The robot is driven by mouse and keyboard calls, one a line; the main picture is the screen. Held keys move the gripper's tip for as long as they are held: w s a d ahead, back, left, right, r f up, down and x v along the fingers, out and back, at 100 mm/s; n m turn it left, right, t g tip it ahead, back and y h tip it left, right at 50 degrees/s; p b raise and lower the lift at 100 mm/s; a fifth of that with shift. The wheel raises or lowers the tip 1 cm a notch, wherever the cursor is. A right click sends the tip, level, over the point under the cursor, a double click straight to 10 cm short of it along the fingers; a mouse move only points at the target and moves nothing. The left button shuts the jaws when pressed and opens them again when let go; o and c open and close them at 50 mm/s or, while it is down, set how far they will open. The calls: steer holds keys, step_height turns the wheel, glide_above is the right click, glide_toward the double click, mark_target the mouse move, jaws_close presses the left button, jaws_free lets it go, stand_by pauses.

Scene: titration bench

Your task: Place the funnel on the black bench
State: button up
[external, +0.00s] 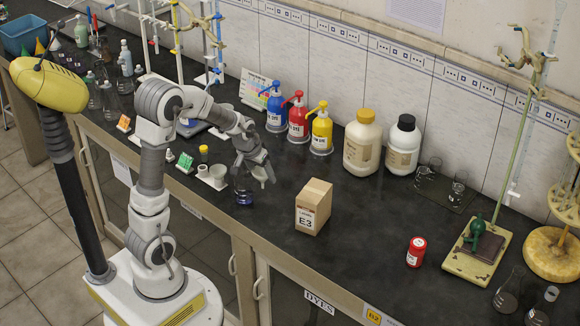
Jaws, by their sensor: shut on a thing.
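My gripper (250,176) is over the black bench (345,215), in the middle of the external view, pointing down. It is shut on a small dark blue thing (244,199), which appears to be the funnel. Only its lower part shows below the fingers, and its full shape is hidden. It is close to the bench top, but I cannot tell whether it touches it. Several coloured cones (40,46) stand far off at the upper left, partly behind a yellow part.
A cardboard box (313,207) stands to the right of my gripper. White cups (213,176) and small cards are close on its left. Blue, red and yellow pump bottles (298,120) stand behind it. A red jar (416,252) is farther right. Bench between box and jar is clear.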

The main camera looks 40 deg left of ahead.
steer(key=w+a+n+y+p, duration=0.1)
steer(key=w+a+n, duration=0.2)
steer(key=a, duration=1)
steer(key=shift+w+a+r, duration=0.15)
steer(key=shift+w+r, duration=0.1)
steer(key=shift+w, duration=0.05)
steer(key=a+n, duration=0.1)
steer(key=a, duration=0.4)
steer(key=a+n+y, duration=0.1)
steer(key=a+n, duration=0.1)
steer(key=a, duration=0.4)
steer(key=s+a+n+g+p, duration=0.1)
steer(key=a, duration=0.5)
steer(key=shift+s+f+y, duration=0.1)
steer(key=shift+f+y, duration=0.3)
glide_above(203, 166)
steer(key=s, duration=0.1)
step_height(203, 166, down, 4)
steer(key=shift+n, duration=0.3)
steer(key=shift+d+f+b, duration=0.25)
steer(key=shift+f+b, duration=0.6)
steer(key=shift+f, duration=1.15)
steer(key=shift+d+f+b, duration=0.2)
steer(key=shift+f+b, duration=0.65)
steer(key=shift+f, duration=1.1)
steer(key=shift+f+b, duration=0.35)
steer(key=o, duration=1.4)
steer(key=shift+r, duration=0.1)
